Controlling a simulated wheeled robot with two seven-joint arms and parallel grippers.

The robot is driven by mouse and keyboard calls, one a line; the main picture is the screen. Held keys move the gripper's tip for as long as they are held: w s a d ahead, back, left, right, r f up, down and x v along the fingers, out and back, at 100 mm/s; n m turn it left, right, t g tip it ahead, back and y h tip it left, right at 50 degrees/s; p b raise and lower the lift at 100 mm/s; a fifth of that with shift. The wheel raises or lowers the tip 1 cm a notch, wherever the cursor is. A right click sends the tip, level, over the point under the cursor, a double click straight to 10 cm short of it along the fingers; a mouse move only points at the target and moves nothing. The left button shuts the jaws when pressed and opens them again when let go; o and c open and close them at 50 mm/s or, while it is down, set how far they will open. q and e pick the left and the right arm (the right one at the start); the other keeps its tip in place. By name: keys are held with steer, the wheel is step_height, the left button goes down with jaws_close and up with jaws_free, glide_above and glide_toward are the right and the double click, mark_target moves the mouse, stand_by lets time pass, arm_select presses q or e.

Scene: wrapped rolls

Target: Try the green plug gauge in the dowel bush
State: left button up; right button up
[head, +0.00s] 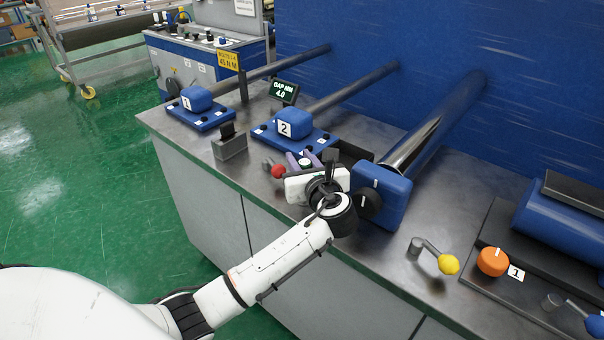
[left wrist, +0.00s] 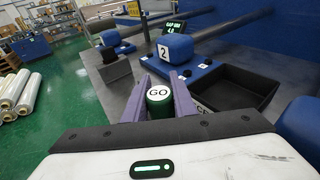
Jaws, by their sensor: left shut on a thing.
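My left gripper (head: 304,162) has purple fingers and is shut on the green plug gauge (left wrist: 159,103). The gauge's white top reads GO in the left wrist view, and its lower part is hidden by the fingers and the wrist. The gripper is over the bench, in front of the blue block labelled 2 (head: 294,123) and its blue base plate (head: 268,133); that block also shows in the left wrist view (left wrist: 175,50). I cannot make out the dowel bush for certain in either view. My right gripper is not in view.
A black open tray (left wrist: 235,87) lies right of the fingers. A grey stand with a black top (head: 229,146) is left of the gripper. A red-knobbed lever (head: 278,171) and a large blue block (head: 382,194) are close by. A display (head: 284,91) reads GAP MM 4.0.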

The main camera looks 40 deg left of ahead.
arm_select(q)
steer(key=shift+r, duration=0.1)
step_height(320, 180, up, 7)
steer(key=p, duration=0.1)
stand_by(1.6)
